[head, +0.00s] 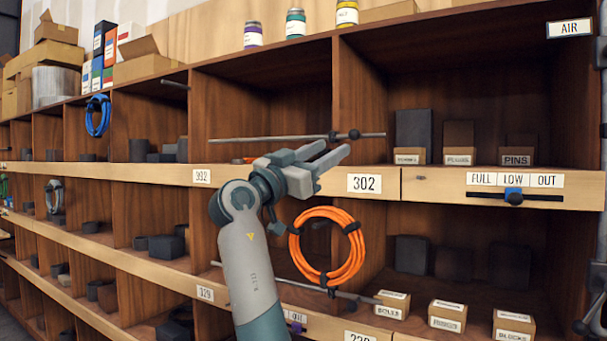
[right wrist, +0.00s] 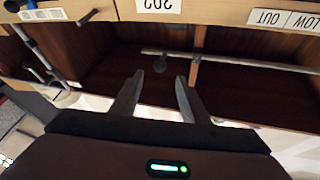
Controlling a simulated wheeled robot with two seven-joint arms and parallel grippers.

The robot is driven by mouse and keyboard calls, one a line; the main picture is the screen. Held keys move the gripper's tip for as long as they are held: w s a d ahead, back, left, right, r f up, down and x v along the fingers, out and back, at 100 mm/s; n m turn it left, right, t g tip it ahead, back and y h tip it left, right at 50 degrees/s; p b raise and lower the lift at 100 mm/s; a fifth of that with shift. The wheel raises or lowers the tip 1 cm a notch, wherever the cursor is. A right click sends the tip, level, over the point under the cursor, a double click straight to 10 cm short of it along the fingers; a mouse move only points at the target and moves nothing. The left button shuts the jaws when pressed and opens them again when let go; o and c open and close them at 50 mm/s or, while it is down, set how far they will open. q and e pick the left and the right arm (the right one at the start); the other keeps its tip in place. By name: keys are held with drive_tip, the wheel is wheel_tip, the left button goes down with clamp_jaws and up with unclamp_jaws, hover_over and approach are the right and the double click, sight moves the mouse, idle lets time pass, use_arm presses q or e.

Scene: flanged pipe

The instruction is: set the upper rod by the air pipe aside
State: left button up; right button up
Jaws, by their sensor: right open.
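The upper rod (head: 270,138) is a thin grey bar with dark fittings near its right part. It lies level across the front of the upper compartments, above the 302 label. My right gripper (head: 336,150) is open, with its fingers just below the rod in the head view and nothing between them. In the right wrist view a thin grey rod (right wrist: 240,63) runs beyond the open fingertips (right wrist: 159,76), apart from them in the picture. The air pipe (head: 603,150) stands upright at the right edge under the AIR sign (head: 570,28). My left gripper is not in view.
A lower rod (head: 350,296) slants across the lower shelf. An orange hose coil (head: 328,278) hangs just below my right gripper. Small labelled boxes (head: 446,316) stand in the right compartments. The upper shelf's front edge (head: 432,186) runs close by the gripper.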

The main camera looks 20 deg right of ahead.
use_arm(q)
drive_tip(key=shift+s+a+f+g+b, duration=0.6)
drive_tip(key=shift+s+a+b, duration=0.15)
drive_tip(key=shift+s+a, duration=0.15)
use_arm(e)
drive_tip(key=v, duration=0.7)
